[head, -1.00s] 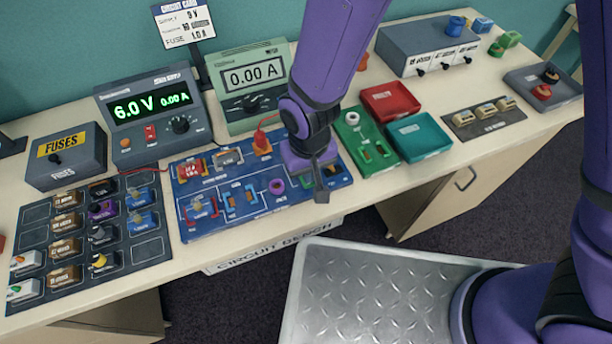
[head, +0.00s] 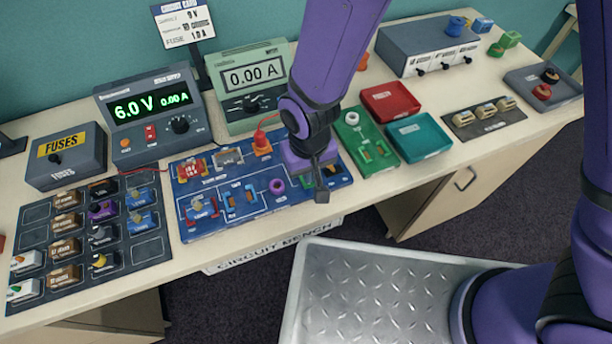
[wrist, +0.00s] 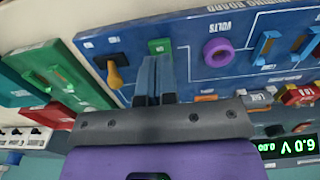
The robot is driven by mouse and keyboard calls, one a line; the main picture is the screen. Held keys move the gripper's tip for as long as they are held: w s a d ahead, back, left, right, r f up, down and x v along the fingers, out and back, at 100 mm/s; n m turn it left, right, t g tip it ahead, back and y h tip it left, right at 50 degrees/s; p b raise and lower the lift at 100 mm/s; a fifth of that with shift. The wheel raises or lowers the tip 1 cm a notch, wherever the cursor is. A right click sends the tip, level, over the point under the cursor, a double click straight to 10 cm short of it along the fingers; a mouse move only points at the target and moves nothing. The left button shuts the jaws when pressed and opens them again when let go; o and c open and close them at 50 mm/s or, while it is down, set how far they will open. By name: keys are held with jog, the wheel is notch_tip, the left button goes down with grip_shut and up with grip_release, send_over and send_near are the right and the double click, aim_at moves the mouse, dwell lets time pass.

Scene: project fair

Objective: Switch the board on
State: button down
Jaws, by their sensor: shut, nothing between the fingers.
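The blue wiring board (head: 250,218) lies on the bench, with several parts fitted on it. In the wrist view the board (wrist: 195,75) carries a dark switch with an orange lever (wrist: 117,74) near its edge, a small green part (wrist: 159,46) and a purple ring (wrist: 217,52) by the word VOLTS. My gripper (head: 320,192) is low over the board's right end, and its fingers are shut and empty. In the wrist view my gripper (wrist: 154,62) has its tips close to the green part, with the orange lever just left of them. I cannot tell whether the tips touch anything.
The power supply (head: 120,85) reads 6.0 V and 0.00 A, and the meter (head: 278,92) reads 0.00 A. A green board (head: 350,140), a red tray (head: 390,102) and a teal tray (head: 420,138) lie right of my gripper. A parts tray (head: 150,250) is at left.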

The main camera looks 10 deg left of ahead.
jog(key=shift+f, duration=1.25)
dwell(0.9)
jog(key=shift+r, duration=3.5)
